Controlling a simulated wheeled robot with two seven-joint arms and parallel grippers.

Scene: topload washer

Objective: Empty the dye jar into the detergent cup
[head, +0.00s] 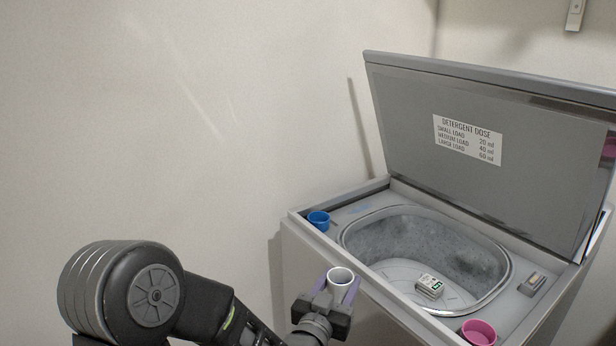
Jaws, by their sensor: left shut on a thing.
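My left gripper (335,299) reaches in from the lower left and is shut on a white-rimmed round jar (341,276). The jar looks roughly upright with its mouth facing up, in front of the washer's front edge. Its contents cannot be made out. A blue cup (319,220) sits at the washer top's left corner, beyond the jar. A pink cup (479,333) sits at the front right of the washer top. Which of them is the detergent cup is not clear from their look. My right gripper is out of view.
The grey topload washer (300,240) has its lid (480,190) raised, with a detergent dose label (467,140). A small fitting (532,283) is on the right rim.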

